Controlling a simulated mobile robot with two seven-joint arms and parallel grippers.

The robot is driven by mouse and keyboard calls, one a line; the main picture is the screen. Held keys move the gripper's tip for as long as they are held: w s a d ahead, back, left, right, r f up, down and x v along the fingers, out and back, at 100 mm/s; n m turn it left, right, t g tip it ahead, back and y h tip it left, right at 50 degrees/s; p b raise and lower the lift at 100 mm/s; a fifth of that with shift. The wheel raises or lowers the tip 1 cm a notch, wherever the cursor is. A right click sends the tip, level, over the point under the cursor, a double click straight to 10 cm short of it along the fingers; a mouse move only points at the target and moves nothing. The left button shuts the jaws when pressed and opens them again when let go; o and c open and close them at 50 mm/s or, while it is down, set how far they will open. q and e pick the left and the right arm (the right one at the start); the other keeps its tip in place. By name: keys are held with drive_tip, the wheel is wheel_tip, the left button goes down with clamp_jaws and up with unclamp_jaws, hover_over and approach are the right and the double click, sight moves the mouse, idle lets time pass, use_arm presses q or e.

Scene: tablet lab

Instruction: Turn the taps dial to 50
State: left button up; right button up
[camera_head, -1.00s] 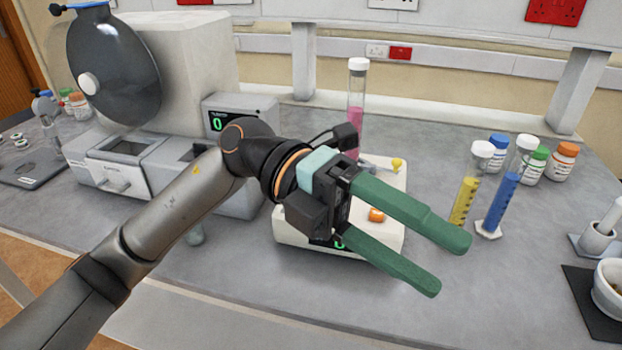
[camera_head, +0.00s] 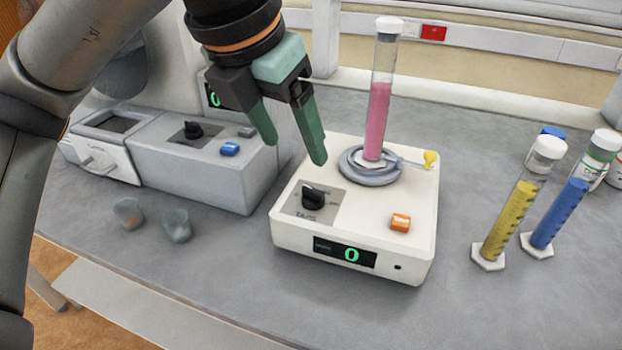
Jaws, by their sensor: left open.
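A white tap machine (camera_head: 345,271) stands on the grey bench in the middle of the head view. Its black taps dial (camera_head: 313,197) sits on a grey plate at the top left of the machine, and its green display reads 0. An orange switch (camera_head: 400,223) is to the right of the dial. A capped cylinder of pink powder (camera_head: 378,105) stands upright in the grey ring at the machine's back. My left gripper (camera_head: 297,154) has two green fingers, open and pointing down, empty, above and a little behind the dial. My right gripper is not in view.
A grey machine with another black dial (camera_head: 193,130) and a blue switch (camera_head: 230,149) stands to the left. A yellow cylinder (camera_head: 511,221) and a blue cylinder (camera_head: 560,215) stand at the right. Two small cups (camera_head: 176,226) are at the front left.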

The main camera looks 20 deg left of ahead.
sight(313, 189)
use_arm(q)
drive_tip(key=x, duration=0.9)
drive_tip(key=shift+w+d+f+b, duration=0.1)
drive_tip(key=shift+f+b, duration=0.25)
clamp_jaws()
